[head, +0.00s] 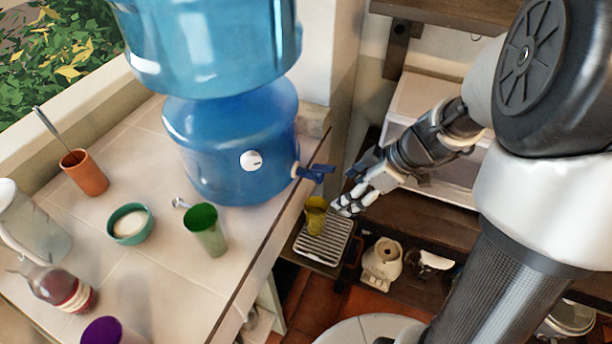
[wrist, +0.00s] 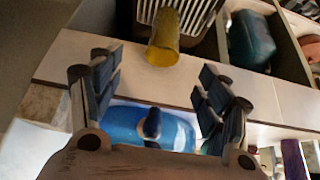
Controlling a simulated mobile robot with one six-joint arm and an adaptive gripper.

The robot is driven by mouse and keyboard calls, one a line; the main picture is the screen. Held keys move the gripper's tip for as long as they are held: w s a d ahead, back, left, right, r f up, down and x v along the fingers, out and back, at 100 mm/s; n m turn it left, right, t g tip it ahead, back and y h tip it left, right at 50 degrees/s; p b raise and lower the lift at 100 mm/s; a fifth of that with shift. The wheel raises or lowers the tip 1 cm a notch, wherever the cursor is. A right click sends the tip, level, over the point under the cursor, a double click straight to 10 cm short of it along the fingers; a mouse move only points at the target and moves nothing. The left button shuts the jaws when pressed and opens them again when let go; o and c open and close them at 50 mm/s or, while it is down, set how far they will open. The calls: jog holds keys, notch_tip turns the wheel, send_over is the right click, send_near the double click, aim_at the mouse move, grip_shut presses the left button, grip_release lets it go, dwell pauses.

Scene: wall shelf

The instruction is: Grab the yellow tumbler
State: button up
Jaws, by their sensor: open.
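The yellow tumbler (head: 316,215) stands upright on a slatted metal drip tray (head: 322,246), just below the blue tap (head: 315,173) of the water dispenser. My gripper (head: 341,204) is close to the tumbler's right side in the head view. In the wrist view the tumbler (wrist: 164,42) is at the upper middle, beyond the fingertips and between their lines. My gripper (wrist: 158,72) is open there, with nothing between its fingers. I cannot tell whether a finger touches the tumbler.
The blue dispenser (head: 225,150) stands on the tiled counter (head: 160,265). A green cup (head: 206,232), a teal bowl (head: 131,224), a terracotta cup (head: 84,173) and a purple cup (head: 102,332) are on the counter. A cream appliance (head: 383,263) is on the lower shelf, right of the tray.

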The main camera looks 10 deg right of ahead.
aim_at(316, 218)
jog(key=b+x, duration=0.1)
jog(key=x, duration=0.4)
jog(key=b+x, duration=0.2)
jog(key=x, duration=0.4)
jog(key=s+b+x, duration=0.1)
jog(key=x, duration=0.4)
jog(key=shift+w+a+f+b, duration=0.15)
jog(key=shift+a+f+b, duration=0.15)
jog(key=shift+f, duration=0.1)
jog(key=shift+c, duration=0.4)
jog(key=c, duration=1.3)
jog(key=shift+r, duration=0.1)
jog(key=shift+c, duration=0.8)
jog(key=shift+r, duration=0.15)
